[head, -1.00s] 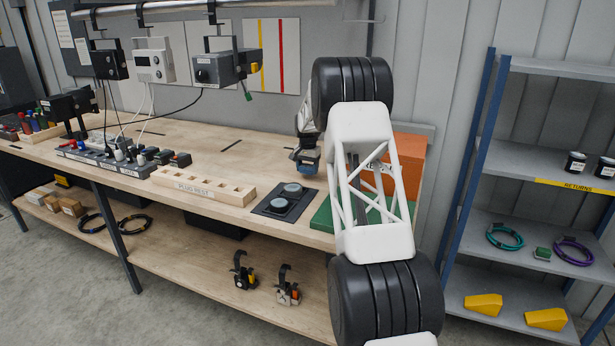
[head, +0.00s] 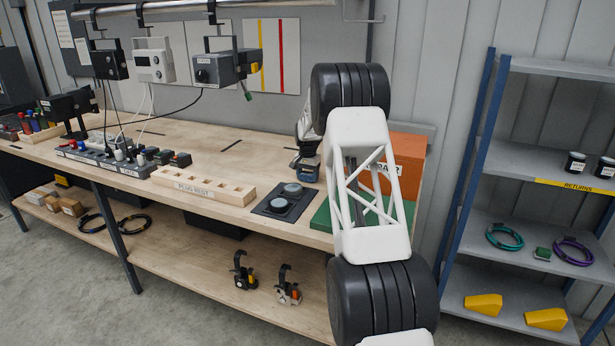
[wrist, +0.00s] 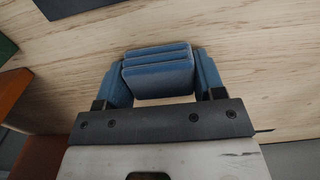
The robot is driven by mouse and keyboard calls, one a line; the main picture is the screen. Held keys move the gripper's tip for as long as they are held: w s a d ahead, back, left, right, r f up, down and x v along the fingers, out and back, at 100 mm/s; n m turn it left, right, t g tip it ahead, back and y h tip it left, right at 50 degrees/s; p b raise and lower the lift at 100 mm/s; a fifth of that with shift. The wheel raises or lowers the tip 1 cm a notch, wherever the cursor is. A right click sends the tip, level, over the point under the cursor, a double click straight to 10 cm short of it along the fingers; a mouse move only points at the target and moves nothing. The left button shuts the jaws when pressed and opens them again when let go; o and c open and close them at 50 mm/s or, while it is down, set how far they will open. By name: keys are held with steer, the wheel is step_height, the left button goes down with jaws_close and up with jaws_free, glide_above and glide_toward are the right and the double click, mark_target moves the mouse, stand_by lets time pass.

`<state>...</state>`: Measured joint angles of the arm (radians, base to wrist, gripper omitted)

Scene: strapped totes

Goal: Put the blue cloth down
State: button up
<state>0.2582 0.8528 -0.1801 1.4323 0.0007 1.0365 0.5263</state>
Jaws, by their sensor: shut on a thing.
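The blue cloth (wrist: 158,78) is a folded, layered pad. It sits between the two blue-padded fingers of my gripper (wrist: 162,72) in the wrist view, and the gripper is shut on it. Pale wooden bench top (wrist: 265,75) lies beneath and around it. In the head view my gripper (head: 307,171) is small and partly behind my arm, over the bench near its back right part. The cloth can hardly be told from the blue fingers there. I cannot tell whether the cloth touches the wood.
A dark plate with two round pads (head: 284,202) lies just in front of the gripper. A wooden plug rest (head: 203,187) stands left. Bare bench (head: 255,150) lies left of the gripper.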

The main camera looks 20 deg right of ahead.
mark_target(307, 174)
steer(key=o, duration=1)
steer(key=shift+f, duration=0.1)
steer(key=shift+c, duration=0.2)
step_height(307, 174, up, 12)
steer(key=shift+r, duration=0.2)
stand_by(0.6)
